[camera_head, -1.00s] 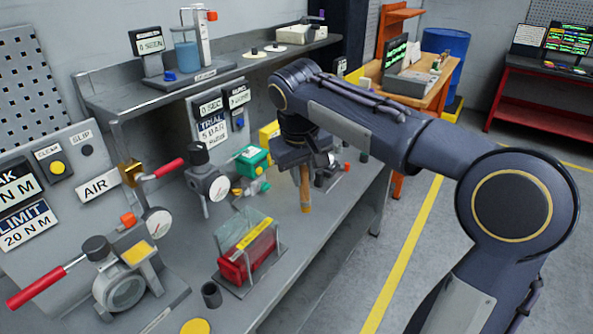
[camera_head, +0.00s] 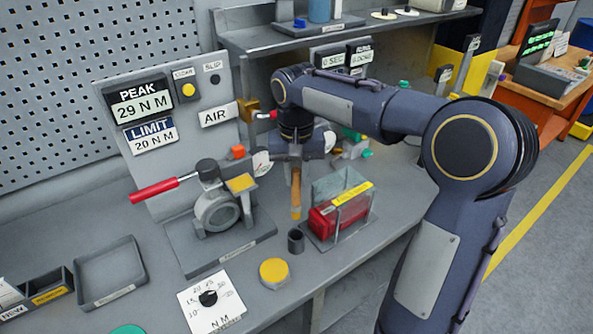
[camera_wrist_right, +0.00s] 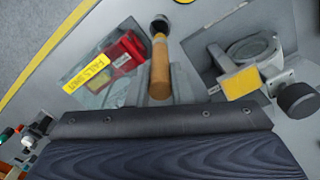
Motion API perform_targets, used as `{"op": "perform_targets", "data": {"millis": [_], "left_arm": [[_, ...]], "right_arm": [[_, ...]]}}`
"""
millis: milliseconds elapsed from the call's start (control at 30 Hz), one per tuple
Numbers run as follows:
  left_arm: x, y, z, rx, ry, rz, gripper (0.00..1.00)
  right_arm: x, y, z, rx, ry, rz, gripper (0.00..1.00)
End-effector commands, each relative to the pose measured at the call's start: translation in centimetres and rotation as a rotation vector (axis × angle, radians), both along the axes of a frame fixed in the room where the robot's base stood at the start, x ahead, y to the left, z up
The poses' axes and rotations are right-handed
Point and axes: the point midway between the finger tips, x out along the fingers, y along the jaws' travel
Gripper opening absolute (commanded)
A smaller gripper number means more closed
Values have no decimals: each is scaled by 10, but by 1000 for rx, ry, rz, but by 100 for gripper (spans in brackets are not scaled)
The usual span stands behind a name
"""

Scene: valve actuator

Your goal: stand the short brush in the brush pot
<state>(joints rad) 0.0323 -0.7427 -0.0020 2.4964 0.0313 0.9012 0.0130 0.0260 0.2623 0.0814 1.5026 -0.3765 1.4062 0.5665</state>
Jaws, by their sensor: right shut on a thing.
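My right gripper (camera_head: 296,163) points down and is shut on the short brush (camera_head: 296,195), whose orange-brown handle hangs roughly upright below the fingers. The brush also shows in the right wrist view (camera_wrist_right: 160,68), between the grey fingers; its gripped end is hidden. The brush pot (camera_head: 296,241) is a small dark cup standing on the bench. In the head view the brush's lower end is just above and behind the pot, apart from it. In the wrist view the pot (camera_wrist_right: 160,24) lies just beyond the brush's free end. My left gripper is not in view.
A clear-sided box with a red thing inside (camera_head: 338,218) stands close right of the pot. The valve actuator with its red lever (camera_head: 154,190) is to the left. A yellow disc (camera_head: 274,272) lies in front. An empty tray (camera_head: 110,272) sits at the left.

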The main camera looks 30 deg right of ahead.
Motion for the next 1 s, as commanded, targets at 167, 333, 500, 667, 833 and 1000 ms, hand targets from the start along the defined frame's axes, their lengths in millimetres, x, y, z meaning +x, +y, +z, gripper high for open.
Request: {"op": "perform_targets", "data": {"millis": [167,333,500,667,833,1000], "left_arm": [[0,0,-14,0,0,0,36],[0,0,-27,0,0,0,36],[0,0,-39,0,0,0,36],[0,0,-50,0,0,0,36],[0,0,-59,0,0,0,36],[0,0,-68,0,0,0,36]], "right_arm": [[0,0,-15,0,0,1,0],[0,0,-29,0,0,2,0],[0,0,-42,0,0,2,0],[0,0,-55,0,0,2,0],[0,0,-68,0,0,3,0],[0,0,-81,-1,0,3,0]]}}
